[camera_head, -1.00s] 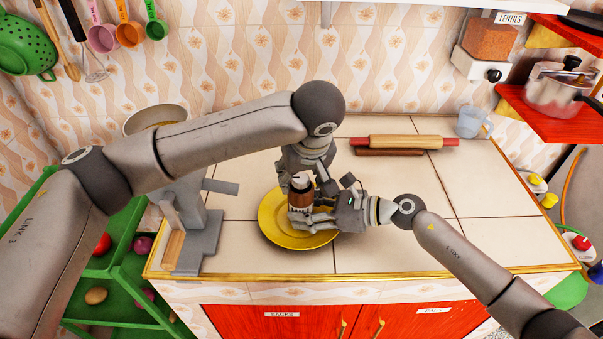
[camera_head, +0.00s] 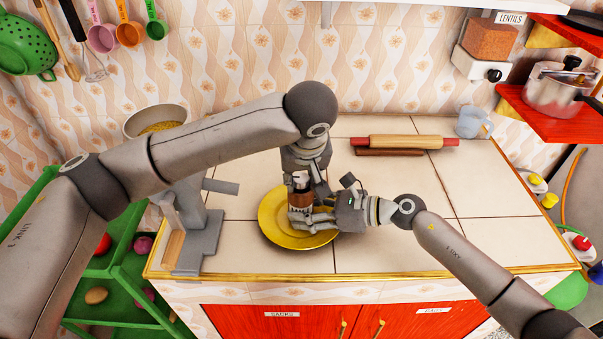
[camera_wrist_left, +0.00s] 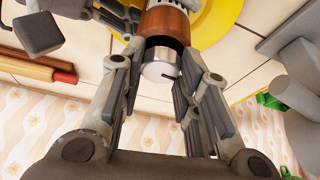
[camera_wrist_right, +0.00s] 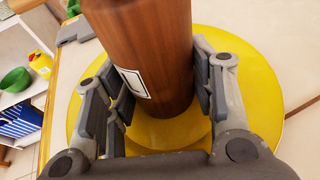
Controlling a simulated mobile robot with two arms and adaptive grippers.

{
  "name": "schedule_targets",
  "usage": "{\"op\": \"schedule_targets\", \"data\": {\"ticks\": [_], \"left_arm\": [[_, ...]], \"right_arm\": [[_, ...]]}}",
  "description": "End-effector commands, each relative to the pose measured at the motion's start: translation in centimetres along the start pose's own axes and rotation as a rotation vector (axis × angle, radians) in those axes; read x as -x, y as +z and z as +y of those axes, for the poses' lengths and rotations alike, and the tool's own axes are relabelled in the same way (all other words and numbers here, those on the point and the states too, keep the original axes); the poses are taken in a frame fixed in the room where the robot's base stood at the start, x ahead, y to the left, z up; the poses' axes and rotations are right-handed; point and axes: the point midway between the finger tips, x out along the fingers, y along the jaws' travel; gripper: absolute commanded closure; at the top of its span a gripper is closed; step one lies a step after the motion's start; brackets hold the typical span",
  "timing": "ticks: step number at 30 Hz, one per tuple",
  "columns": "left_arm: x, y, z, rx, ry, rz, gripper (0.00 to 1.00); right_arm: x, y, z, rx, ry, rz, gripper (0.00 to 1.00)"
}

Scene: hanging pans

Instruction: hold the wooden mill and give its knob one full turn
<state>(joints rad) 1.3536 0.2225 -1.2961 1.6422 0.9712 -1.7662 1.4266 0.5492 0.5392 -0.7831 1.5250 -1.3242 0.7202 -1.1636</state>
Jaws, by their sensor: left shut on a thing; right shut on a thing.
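The wooden mill (camera_head: 299,201) stands upright over the yellow plate (camera_head: 270,228). Its brown body (camera_wrist_right: 150,45) with a white label fills the right wrist view, between the fingers of my right gripper (camera_wrist_right: 163,85), which is shut on it. In the head view my right gripper (camera_head: 318,218) reaches the mill from the right, low on the body. My left gripper (camera_head: 304,181) is above it, pointing down. In the left wrist view the silver knob (camera_wrist_left: 161,69) sits between the fingers of my left gripper (camera_wrist_left: 160,82), which is shut on it. Its far side is hidden.
A grey machine (camera_head: 192,230) stands left of the plate, with a bowl (camera_head: 150,117) above it. A rolling pin (camera_head: 405,141) and a clear cup (camera_head: 472,121) lie toward the back.

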Motion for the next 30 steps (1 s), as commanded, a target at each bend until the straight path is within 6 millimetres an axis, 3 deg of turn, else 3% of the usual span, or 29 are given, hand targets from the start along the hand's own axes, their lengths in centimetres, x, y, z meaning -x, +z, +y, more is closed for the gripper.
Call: {"op": "schedule_targets", "data": {"ticks": [30], "left_arm": [[-0.04,-0.23,-0.50,-0.790,0.326,-0.001,0.94]], "right_arm": [[0.06,-0.09,-0.12,0.000,-0.003,0.002,0.74]]}}
